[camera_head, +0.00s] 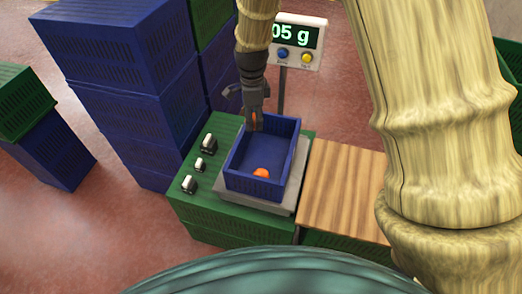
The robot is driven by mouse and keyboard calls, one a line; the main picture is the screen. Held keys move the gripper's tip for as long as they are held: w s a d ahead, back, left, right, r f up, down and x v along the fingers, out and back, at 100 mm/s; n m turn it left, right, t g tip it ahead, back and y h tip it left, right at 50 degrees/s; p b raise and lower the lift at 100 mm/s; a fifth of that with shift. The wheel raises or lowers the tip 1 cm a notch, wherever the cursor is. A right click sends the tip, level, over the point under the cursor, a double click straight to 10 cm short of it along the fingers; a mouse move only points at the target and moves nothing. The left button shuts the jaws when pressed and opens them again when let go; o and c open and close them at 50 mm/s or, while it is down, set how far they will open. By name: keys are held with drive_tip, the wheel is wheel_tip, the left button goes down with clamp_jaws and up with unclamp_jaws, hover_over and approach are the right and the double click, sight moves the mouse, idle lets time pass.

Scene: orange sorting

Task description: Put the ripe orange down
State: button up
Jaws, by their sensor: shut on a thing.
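My gripper (255,122) points down over the back edge of a blue crate (232,184). It is shut on the ripe orange (254,117), which is mostly hidden by the fingers, so only a small orange patch shows. Another orange (261,173) lies on the crate floor towards the front, apart from the gripper. The crate stands on a grey scale plate (285,205). I cannot tell how high the held orange is above the crate floor.
A scale display (297,42), partly hidden by my arm, shows "05 g". Small switches (190,184) sit on the green crate top at the left. Stacked blue crates (130,85) rise at the back left. A bare wooden board (343,190) lies to the right.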

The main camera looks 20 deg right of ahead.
drive_tip(key=shift+w+a+f, duration=0.1)
drive_tip(key=shift+w+f, duration=0.05)
drive_tip(key=shift+f, duration=0.25)
drive_tip(key=f+p, duration=0.1)
drive_tip(key=f, duration=0.7)
drive_tip(key=f+p, duration=0.1)
drive_tip(key=f, duration=0.8)
drive_tip(key=shift+d, duration=0.2)
drive_tip(key=shift+f, duration=0.1)
drive_tip(key=o, duration=1)
wheel_tip(320, 180, up, 12)
drive_tip(key=shift+r+b, duration=0.2)
drive_tip(key=shift+b, duration=0.6)
idle(1.4)
